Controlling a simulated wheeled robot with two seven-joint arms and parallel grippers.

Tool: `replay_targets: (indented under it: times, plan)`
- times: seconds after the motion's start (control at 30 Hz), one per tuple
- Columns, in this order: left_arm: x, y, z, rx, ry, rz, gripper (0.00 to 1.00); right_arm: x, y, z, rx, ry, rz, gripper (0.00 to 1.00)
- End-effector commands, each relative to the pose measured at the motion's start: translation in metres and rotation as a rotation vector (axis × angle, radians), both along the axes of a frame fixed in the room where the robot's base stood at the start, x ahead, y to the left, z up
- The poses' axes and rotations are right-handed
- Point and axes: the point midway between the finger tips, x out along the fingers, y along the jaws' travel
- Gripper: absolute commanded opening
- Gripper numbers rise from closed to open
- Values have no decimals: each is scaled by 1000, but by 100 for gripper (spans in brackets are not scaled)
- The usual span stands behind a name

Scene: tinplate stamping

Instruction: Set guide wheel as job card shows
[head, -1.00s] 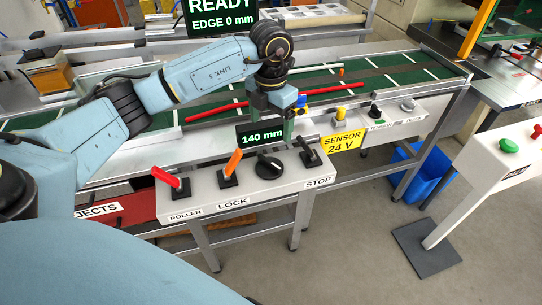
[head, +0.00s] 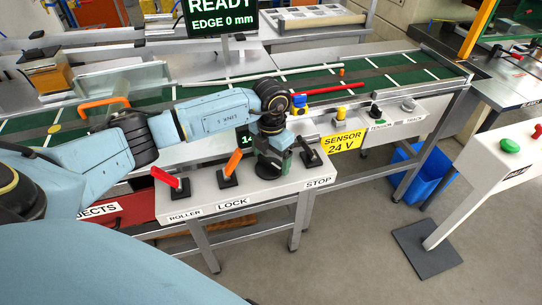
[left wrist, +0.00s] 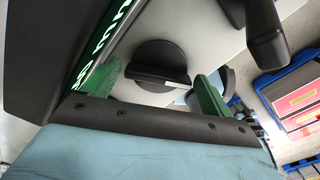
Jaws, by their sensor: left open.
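The guide wheel is a black round knob with a raised grip bar, on the white control panel (head: 207,200). In the left wrist view the knob (left wrist: 158,66) lies ahead, between the two green fingers. My left gripper (left wrist: 157,92) is open around or just short of it; contact cannot be told. In the head view the gripper (head: 273,158) hangs over the knob and mostly hides it. The size display (head: 241,138) behind is largely covered by my arm. I cannot make out a job card.
A red lever (head: 170,178) and an orange lever (head: 233,163) stand left of the wheel. A black STOP lever (head: 309,152) stands close on its right. Behind are a green conveyor (head: 400,73) and a yellow sensor knob (head: 340,111). A screen (head: 221,17) reads READY, EDGE 0 mm.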

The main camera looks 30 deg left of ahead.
Motion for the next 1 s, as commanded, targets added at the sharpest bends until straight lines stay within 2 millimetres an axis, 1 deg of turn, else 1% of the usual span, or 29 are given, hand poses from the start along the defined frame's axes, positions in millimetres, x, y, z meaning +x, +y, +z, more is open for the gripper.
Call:
replay_targets:
  times: [0.03,0.2,0.27,0.3,0.47,0.67,0.87,1.0]
  plan:
    - [0,0,0,0,0,0,85,0,0,0,-1,0,0,36]
    - [0,0,0,0,0,0,63,0,-1,0,-1,0,0,36]
    - [0,0,0,0,0,0,55,0,-1,0,-2,0,0,36]
    - [0,0,0,0,0,0,54,0,-1,0,-2,0,0,36]
    - [0,0,1,0,0,10,54,0,-2,1,-2,0,0,36]
    - [0,1,2,0,0,73,54,0,-2,4,-3,-1,0,36]
    - [1,1,3,-1,-1,210,54,1,-2,11,-3,-1,0,36]
    - [1,2,4,0,-1,338,54,0,-2,18,-3,-1,0,36]
